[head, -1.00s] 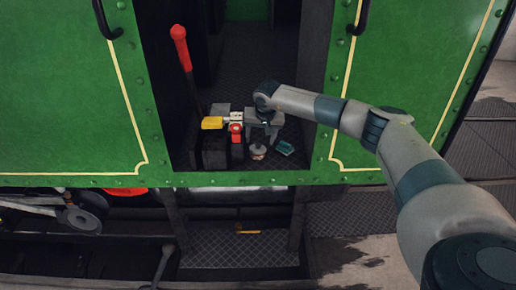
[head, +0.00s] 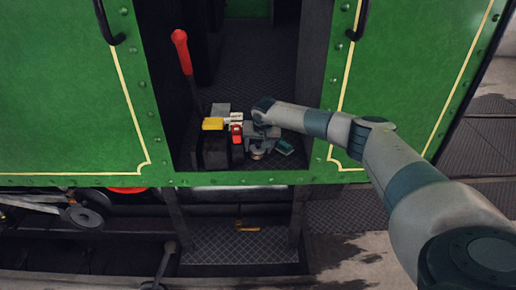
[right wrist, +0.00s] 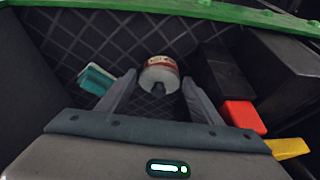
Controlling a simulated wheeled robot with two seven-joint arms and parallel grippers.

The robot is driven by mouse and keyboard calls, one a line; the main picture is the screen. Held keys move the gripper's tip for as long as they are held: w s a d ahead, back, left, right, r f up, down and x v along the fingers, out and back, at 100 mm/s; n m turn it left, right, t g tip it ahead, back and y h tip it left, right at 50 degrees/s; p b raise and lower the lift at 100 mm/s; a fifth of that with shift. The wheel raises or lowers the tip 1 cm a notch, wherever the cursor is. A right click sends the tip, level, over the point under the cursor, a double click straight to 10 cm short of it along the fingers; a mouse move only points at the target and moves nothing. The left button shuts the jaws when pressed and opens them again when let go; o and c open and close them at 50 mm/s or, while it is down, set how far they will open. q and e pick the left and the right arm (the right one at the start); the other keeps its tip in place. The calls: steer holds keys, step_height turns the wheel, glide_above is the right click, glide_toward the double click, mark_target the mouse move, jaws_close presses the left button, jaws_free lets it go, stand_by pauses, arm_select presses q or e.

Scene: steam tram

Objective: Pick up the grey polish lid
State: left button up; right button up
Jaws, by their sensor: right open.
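The grey polish lid (right wrist: 159,78) shows in the right wrist view on top of a round tin with a red and cream side (right wrist: 158,62), on the dark floor of the tram doorway. In the head view the tin (head: 257,155) is small and partly hidden under my right gripper (head: 259,146). In the right wrist view my right gripper (right wrist: 158,92) is open, with one finger on each side of the lid and nothing held. I cannot tell whether the fingertips touch it. My left gripper is not in view.
A teal object (head: 284,147) lies right of the tin in the head view. A dark block (head: 215,150), a yellow item (head: 213,124) and a red item (head: 236,130) stand close on the left. A red-handled lever (head: 181,58) rises further left. Green door panels (head: 70,90) frame the opening.

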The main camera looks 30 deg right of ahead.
mark_target(259, 151)
steer(key=shift+c, duration=0.6)
steer(key=c, duration=0.6)
steer(key=shift+c, duration=0.2)
step_height(259, 151, up, 18)
steer(key=b, duration=0.5)
steer(key=shift+s+f+b, duration=0.1)
steer(key=shift+f+b, duration=0.05)
steer(key=shift+b, duration=0.15)
